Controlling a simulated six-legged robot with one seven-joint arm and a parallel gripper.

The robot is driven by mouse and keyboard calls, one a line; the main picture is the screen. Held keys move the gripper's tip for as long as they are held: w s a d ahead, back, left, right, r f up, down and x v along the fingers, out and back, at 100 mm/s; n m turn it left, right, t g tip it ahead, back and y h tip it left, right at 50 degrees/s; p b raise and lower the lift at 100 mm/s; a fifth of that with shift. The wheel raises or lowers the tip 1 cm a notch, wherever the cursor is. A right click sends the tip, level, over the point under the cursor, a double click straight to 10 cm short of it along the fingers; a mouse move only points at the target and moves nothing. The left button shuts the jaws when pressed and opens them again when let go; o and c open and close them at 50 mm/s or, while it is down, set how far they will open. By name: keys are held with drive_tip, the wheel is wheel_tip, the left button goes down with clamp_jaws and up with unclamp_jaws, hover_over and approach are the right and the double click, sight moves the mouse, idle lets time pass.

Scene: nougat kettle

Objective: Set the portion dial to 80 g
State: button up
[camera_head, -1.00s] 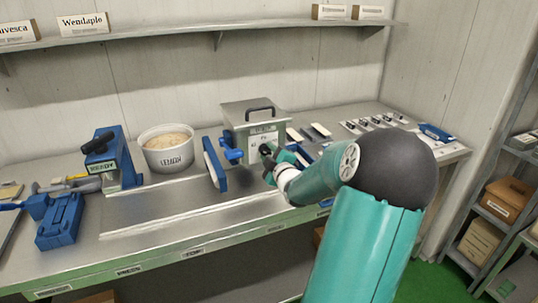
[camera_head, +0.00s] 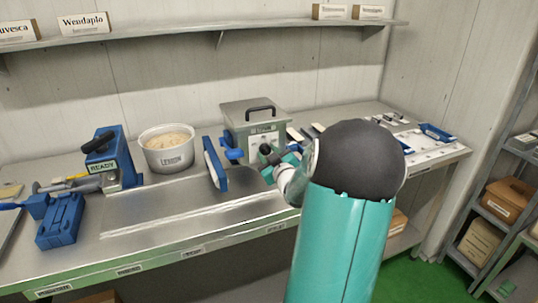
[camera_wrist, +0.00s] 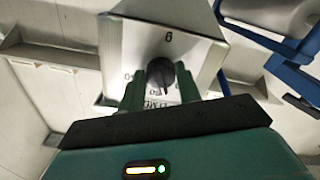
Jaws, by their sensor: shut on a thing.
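The portion dial is a dark round knob (camera_wrist: 160,72) on the front plate of a grey metal box (camera_head: 252,113) with a black top handle, standing on the steel bench. In the wrist view, printed marks surround the knob; a mark like a 6 or 9 shows at one side, and others are partly hidden by the fingers and too blurred to read. My gripper (camera_wrist: 161,85) has its two green fingers on either side of the knob, shut on it. It also shows in the head view (camera_head: 273,160), at the box's front. The knob's exact setting cannot be told.
A blue press reading READY (camera_head: 103,166) and a white tub (camera_head: 168,150) stand left of the box. A blue upright paddle (camera_head: 215,164) is close to the box's left side. Small tools lie at right.

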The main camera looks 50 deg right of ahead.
drive_tip(key=m, duration=0.5)
drive_tip(key=shift+f, duration=0.1)
idle(0.4)
drive_tip(key=o, duration=0.9)
drive_tip(key=shift+o, duration=0.2)
drive_tip(key=shift+a, duration=0.1)
drive_tip(key=v, duration=1.3)
drive_tip(key=shift+s+a, duration=0.15)
drive_tip(key=shift+s, duration=0.15)
